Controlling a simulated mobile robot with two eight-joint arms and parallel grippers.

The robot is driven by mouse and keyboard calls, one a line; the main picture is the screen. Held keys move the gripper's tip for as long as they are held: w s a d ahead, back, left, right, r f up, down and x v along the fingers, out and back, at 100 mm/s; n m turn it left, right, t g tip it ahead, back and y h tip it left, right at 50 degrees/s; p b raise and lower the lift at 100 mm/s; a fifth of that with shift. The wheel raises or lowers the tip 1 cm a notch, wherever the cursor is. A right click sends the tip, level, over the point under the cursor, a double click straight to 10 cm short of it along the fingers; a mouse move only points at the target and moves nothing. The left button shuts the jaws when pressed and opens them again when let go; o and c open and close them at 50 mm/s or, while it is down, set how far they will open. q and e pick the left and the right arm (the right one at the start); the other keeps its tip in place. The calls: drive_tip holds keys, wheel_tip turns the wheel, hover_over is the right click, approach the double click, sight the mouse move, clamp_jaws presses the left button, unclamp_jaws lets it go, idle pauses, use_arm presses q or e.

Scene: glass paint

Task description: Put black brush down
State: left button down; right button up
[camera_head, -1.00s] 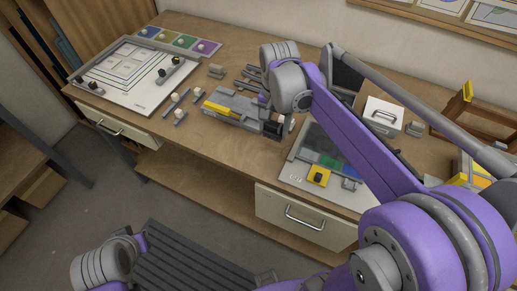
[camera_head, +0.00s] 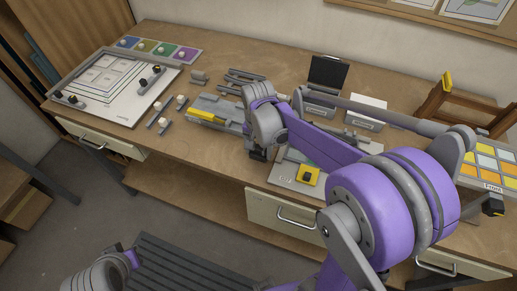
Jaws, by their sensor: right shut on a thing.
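My right arm reaches in from the lower right across the front of the workbench (camera_head: 215,165). Its gripper (camera_head: 258,154) points down over the bench, just right of a grey tray (camera_head: 205,106) with a yellow strip. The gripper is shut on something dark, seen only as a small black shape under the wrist. I take it to be the black brush, but its bristles and handle cannot be made out. My left arm shows only at the bottom left, below the bench; its gripper is out of view.
A white drawing board (camera_head: 128,107) lies at the left. Small grey rests (camera_head: 158,122) with white knobs stand beside it. A pale panel with a yellow block (camera_head: 308,176) lies right of the gripper. A colour-tile board (camera_head: 490,165) and wooden frame (camera_head: 437,105) are at the right.

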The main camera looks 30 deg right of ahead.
sight(258, 149)
drive_tip(key=shift+f, duration=0.1)
drive_tip(key=o, duration=1)
drive_tip(key=shift+f, duration=0.1)
drive_tip(key=o, duration=0.4)
drive_tip(key=shift+r, duration=0.5)
wheel_tip(258, 149, up, 11)
drive_tip(key=shift+s+a+f+n+t+p, duration=0.15)
drive_tip(key=shift+s+a+f+n+t, duration=1)
drive_tip(key=shift+s+n, duration=0.7)
drive_tip(key=shift+s+a+f+n+t+p, duration=0.1)
drive_tip(key=shift+s+a+f+n+t, duration=1.05)
drive_tip(key=shift+s, duration=1.15)
drive_tip(key=shift+s+a+f+n+t+p, duration=0.15)
drive_tip(key=shift+s+a+f+n+t, duration=0.65)
drive_tip(key=shift+s+f+n, duration=0.95)
drive_tip(key=shift+s+r+n, duration=0.25)
drive_tip(key=shift+s+r, duration=0.05)
drive_tip(key=shift+r, duration=0.05)
